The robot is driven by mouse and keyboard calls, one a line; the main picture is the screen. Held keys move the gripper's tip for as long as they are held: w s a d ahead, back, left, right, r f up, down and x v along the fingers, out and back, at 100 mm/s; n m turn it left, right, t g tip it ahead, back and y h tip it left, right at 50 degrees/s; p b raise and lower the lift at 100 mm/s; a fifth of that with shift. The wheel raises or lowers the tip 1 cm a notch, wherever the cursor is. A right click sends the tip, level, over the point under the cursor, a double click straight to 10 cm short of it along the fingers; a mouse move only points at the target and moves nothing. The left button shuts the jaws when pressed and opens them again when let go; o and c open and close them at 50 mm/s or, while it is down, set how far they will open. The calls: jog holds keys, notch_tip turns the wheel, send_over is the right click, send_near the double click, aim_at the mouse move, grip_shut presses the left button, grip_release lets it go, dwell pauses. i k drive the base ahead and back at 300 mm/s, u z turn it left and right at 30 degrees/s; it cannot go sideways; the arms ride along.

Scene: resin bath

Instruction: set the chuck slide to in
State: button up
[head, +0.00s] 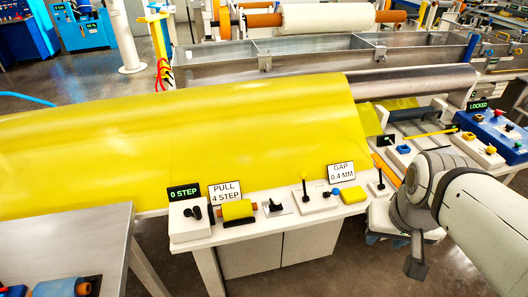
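I cannot make out for sure which part is the chuck slide; no label in the head view names it. On the right, a white control bench carries a blue-and-white switch box (403,149), a yellow bar (431,133) and a white box with small knobs (478,148). A blue console (497,130) beside it has a sign reading LOCKED (478,105). My arm comes in from the lower right, in front of this bench. A dark end piece, apparently my gripper (415,268), hangs below it; its fingers cannot be told apart. No held thing shows.
A wide yellow sheet (180,140) runs across the left and middle. The front bench has a 0 STEP display (185,192), a PULL 4 STEP sign (225,193), a GAP 0.4 MM sign (341,172) and levers. A grey table (75,245) stands at lower left.

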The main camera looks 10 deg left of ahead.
aim_at(276, 206)
jog(key=u, duration=1.75)
jog(key=i, duration=0.8)
jog(key=z, duration=2)
